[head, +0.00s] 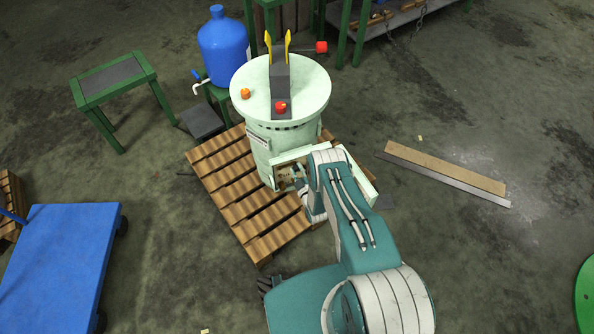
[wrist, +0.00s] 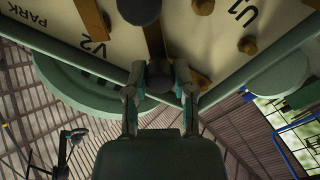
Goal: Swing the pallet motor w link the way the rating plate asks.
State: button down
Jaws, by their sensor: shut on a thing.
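The pale green motor drum (head: 285,140) stands upright on a wooden pallet, its open terminal box (head: 290,160) facing my arm. In the wrist view the cream terminal board (wrist: 220,40) carries the letters PARK, V2 and U1, with brass studs (wrist: 248,45). A brass link (wrist: 154,40) runs down the board to a dark round knob (wrist: 159,83). My gripper (wrist: 159,90) is shut on this knob; in the head view my gripper (head: 297,180) is at the box, partly hidden by my arm. A pale plate (head: 258,138) on the drum is too small to read.
The slatted pallet (head: 225,180) lies under the drum. A second brass bar (wrist: 92,20) is left of the held link, and a dark round knob (wrist: 139,10) sits above it. Green box edges (wrist: 245,70) flank my fingers. Planks (head: 445,168) lie right on open floor.

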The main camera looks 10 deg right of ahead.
jog(key=shift+w+a+r, duration=0.1)
jog(key=shift+w+r, duration=0.05)
jog(key=shift+c, duration=2.2)
grip_release()
jog(key=s+d, duration=0.1)
jog(key=s, duration=1.1)
jog(key=shift+d, duration=0.25)
